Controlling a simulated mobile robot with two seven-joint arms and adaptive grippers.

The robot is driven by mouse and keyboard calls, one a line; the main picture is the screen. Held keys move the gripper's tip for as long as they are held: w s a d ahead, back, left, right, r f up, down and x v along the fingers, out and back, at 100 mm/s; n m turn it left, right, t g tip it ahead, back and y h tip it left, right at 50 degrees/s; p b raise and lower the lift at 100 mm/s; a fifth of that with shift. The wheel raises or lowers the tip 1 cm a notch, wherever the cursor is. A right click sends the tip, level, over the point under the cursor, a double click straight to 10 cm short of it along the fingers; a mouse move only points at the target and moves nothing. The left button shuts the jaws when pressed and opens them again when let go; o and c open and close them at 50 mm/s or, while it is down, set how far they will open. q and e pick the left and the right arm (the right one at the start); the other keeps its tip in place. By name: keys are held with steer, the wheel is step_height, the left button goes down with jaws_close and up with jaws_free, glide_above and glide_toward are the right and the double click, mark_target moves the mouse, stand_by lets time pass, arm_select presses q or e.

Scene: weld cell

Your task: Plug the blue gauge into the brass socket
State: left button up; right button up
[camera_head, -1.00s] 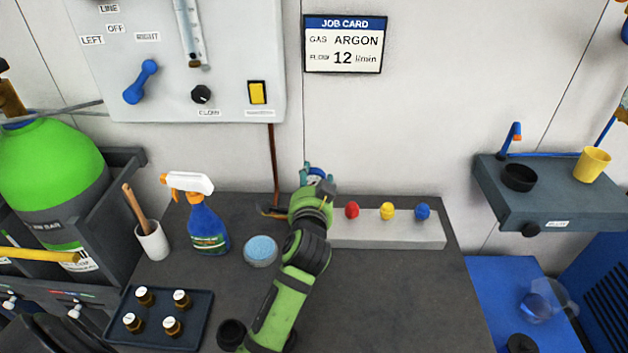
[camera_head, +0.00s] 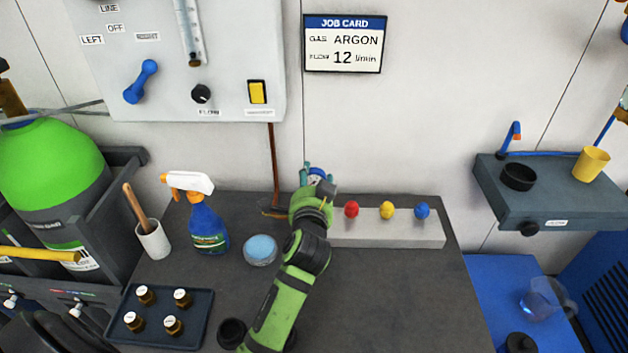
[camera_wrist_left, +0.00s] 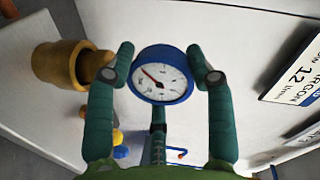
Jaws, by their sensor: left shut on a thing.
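The blue gauge (camera_wrist_left: 161,76), round with a white dial and a dark needle, is between the two green fingers of my left gripper (camera_wrist_left: 162,64) in the left wrist view. The gripper is shut on it. In the head view the gauge (camera_head: 317,173) shows small above my left gripper (camera_head: 313,182), at the back of the bench near the wall. The brass socket (camera_wrist_left: 55,65) is left of the gauge in the left wrist view, apart from it. In the head view a bit of brass (camera_head: 271,210) shows left of the gripper, mostly hidden. My right gripper is not in view.
A pale block (camera_head: 388,233) with red, yellow and blue knobs is right of my left wrist. A copper pipe (camera_head: 274,165) runs down the wall. A spray bottle (camera_head: 207,225), round tin (camera_head: 260,250) and tray (camera_head: 198,338) stand left. The bench's right front is clear.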

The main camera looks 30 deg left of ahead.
arm_select(q)
steer(key=shift+f+b, duration=0.3)
steer(key=shift+f, duration=0.15)
steer(key=o, duration=1.1)
steer(key=shift+o, duration=0.2)
steer(key=shift+s, duration=0.15)
steer(key=p+v, duration=0.2)
steer(key=v, duration=0.9)
steer(key=shift+f, duration=0.15)
steer(key=shift+d, duration=0.1)
